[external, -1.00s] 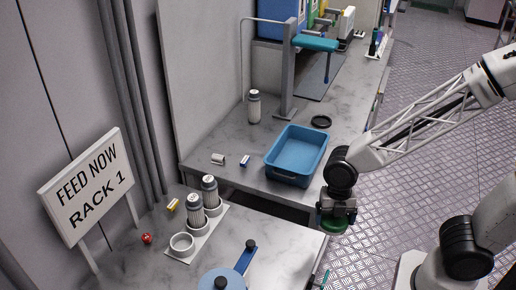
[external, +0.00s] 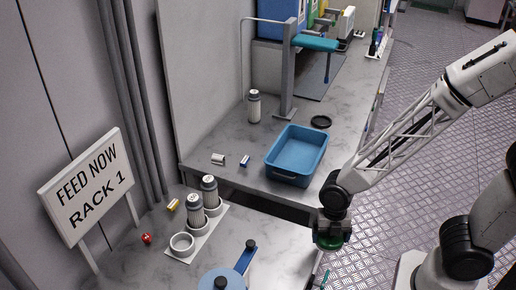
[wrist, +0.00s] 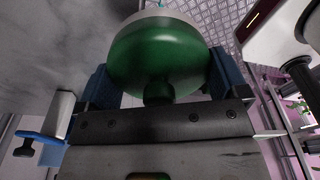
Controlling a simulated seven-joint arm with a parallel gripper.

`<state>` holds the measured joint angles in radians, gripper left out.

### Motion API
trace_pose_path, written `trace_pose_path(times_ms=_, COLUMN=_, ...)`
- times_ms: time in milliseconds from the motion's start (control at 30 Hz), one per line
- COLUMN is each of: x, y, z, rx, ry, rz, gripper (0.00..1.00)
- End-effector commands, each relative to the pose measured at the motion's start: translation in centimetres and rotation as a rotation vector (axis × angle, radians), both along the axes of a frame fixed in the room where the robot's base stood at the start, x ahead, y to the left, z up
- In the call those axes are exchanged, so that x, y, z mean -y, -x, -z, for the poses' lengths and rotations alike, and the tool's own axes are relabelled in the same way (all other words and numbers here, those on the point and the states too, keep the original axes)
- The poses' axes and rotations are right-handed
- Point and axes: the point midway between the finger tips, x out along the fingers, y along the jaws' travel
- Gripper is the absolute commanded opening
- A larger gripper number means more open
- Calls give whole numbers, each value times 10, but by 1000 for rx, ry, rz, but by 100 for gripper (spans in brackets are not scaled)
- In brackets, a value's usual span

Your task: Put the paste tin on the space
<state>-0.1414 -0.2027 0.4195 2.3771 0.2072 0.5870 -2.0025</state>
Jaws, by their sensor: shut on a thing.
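My gripper (external: 331,230) is shut on a green round tin (wrist: 158,60), which I take to be the paste tin. Its blue fingers stand on both sides of the tin in the wrist view (wrist: 160,85), and a dark knob shows on the tin between them. In the external view the gripper hangs by the right edge of the near counter, and only a little green shows below it.
A "FEED NOW RACK 1" sign (external: 88,190) stands at left. A red item (external: 146,239) and a yellow item (external: 173,205) lie near the rack. A blue round-lidded thing (external: 215,276) and a blue bar (external: 245,260) are in front. A blue tray (external: 298,153) sits on the far counter.

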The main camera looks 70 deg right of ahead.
Motion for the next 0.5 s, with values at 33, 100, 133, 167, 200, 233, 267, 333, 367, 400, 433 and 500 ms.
trace_pose_path(times_ms=33, x=0, y=-1, z=0, rx=0, ry=0, rz=0, gripper=39)
trace_pose_path(times_ms=100, x=-1, y=-3, z=0, rx=0, ry=0, rz=0, gripper=39)
trace_pose_path(times_ms=133, x=-1, y=-5, z=0, rx=0, ry=0, rz=0, gripper=39)
trace_pose_path(times_ms=167, x=-1, y=-7, z=0, rx=0, ry=0, rz=0, gripper=39)
trace_pose_path(times_ms=200, x=-2, y=-10, z=1, rx=0, ry=0, rz=0, gripper=39)
trace_pose_path(times_ms=233, x=-2, y=-12, z=1, rx=0, ry=0, rz=0, gripper=39)
trace_pose_path(times_ms=267, x=-3, y=-15, z=1, rx=0, ry=0, rz=0, gripper=39)
trace_pose_path(times_ms=333, x=-4, y=-21, z=2, rx=0, ry=0, rz=0, gripper=39)
trace_pose_path(times_ms=367, x=-5, y=-24, z=3, rx=-1, ry=0, rz=0, gripper=39)
trace_pose_path(times_ms=400, x=-5, y=-29, z=3, rx=-1, ry=0, rz=0, gripper=39)
trace_pose_path(times_ms=433, x=-6, y=-33, z=3, rx=-1, ry=0, rz=0, gripper=39)
trace_pose_path(times_ms=500, x=-8, y=-42, z=4, rx=-1, ry=0, rz=0, gripper=39)
